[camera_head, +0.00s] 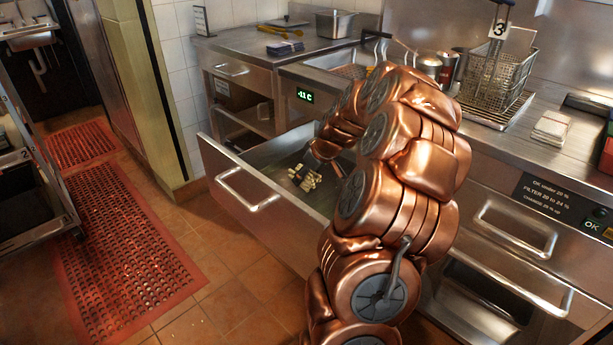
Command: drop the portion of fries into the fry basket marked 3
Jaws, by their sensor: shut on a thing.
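The portion of fries (309,181) is a small pale bundle low in the open freezer drawer, left of my wrist. My gripper (302,174) reaches down into the drawer and is shut on the fries; its fingers are small and partly hidden by my copper arm. I cannot tell whether the fries touch the drawer's floor. The fry basket marked 3 (511,75) is a wire basket with a white number tag (499,29) at its handle. It stands on a rack on the right counter, behind my arm and apart from my gripper.
The drawer (240,181) is pulled out, its front panel to the left. A fryer well (335,60) lies behind the arm. Metal canisters (430,66) stand left of the basket. White packets (551,127) lie on the right counter. A rack cart (35,185) stands at left.

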